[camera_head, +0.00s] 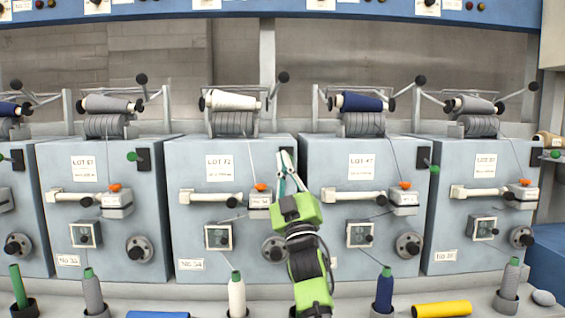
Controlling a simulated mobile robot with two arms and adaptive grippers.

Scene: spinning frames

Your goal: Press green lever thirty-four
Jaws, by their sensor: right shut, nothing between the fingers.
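The machine box labelled No 34 (190,264), with a LOT 72 card (226,168), stands in the middle of the row. My right gripper (285,165) reaches up in front of its upper right corner. Its fingers look closed and empty, with the tips over the black lever plate (284,154). The green lever of this box is hidden behind the fingers, so I cannot tell its position or whether the tips touch it. My left gripper is out of view.
Neighbouring boxes carry similar green levers, one on the left box (131,156) and one on the right box (434,169). A white thread cone (237,294), a dark blue cone (384,290) and a lying yellow cone (442,309) are on the front ledge.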

